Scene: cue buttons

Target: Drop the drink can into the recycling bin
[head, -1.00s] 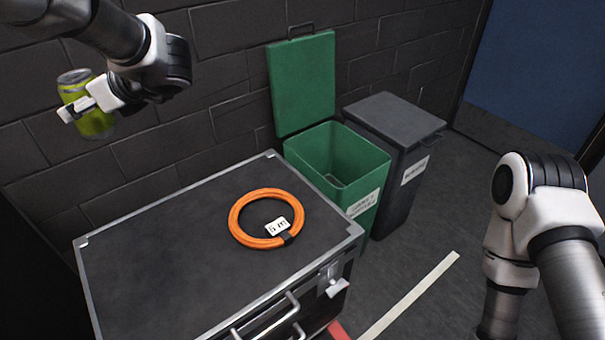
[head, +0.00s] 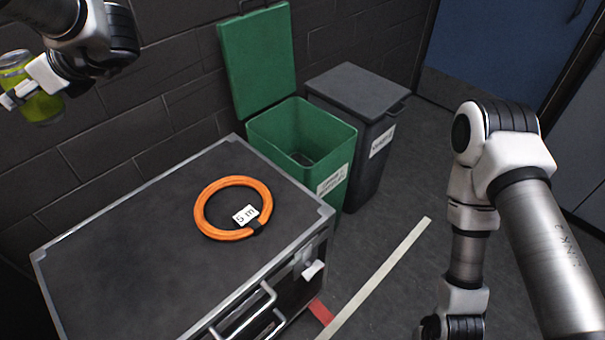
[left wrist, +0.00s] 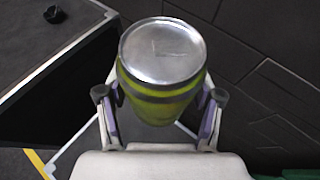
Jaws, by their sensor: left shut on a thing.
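The yellow-green drink can (head: 40,107) with a silver top is at the upper left of the head view, cut off by the edge. My left gripper (head: 32,84) is shut around its side and holds it in the air, left of the case. In the left wrist view the can (left wrist: 160,55) sits between the two fingers, its silver lid facing the camera. The green bin (head: 300,135) stands behind the case with its green lid (head: 257,62) open against the wall. Its label is too blurred to read surely. My right arm shows at the right; its gripper is out of frame.
A black case (head: 130,225) with metal edges fills the lower left and carries an orange cable coil (head: 203,212) tagged 5 m. A dark grey bin (head: 372,140) with a closed lid stands right of the green bin. Open floor with a white line (head: 385,270) lies to the right.

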